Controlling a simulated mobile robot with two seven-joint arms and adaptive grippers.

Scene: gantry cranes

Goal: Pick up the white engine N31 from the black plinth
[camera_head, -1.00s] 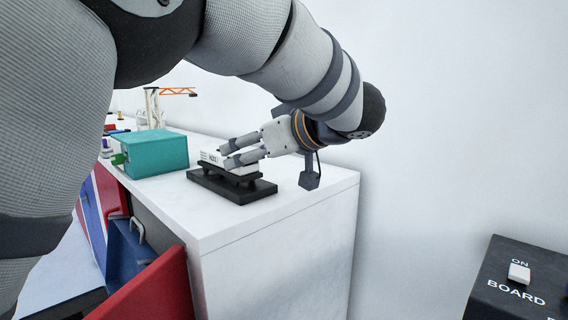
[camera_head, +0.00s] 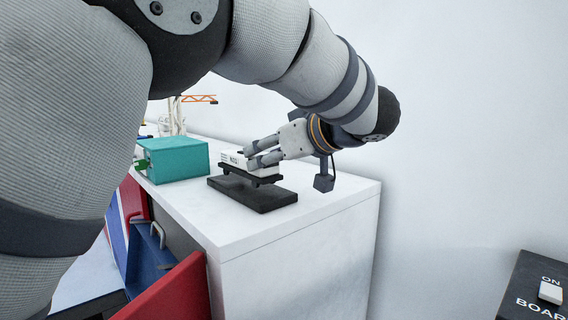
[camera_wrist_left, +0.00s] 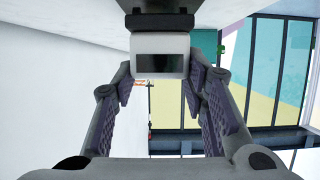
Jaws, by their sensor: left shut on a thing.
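The white engine (camera_head: 233,161) has dark lettering on its side and a black underframe. It is held just above the black plinth (camera_head: 254,196), with a small gap between them. My left gripper (camera_head: 250,156) comes in from the right and is shut on the engine, one finger on each side. In the left wrist view, the engine's white end with a dark window (camera_wrist_left: 160,62) lies between the fingers. The fingers hide part of the engine in the head view. My right gripper is not in view.
A teal box (camera_head: 178,161) stands left of the plinth on the white cabinet (camera_head: 290,225). A white and orange crane (camera_head: 177,115) stands behind. An open red door (camera_head: 172,292) and a blue drawer (camera_head: 148,258) are below. A dark switch board (camera_head: 535,295) is at lower right.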

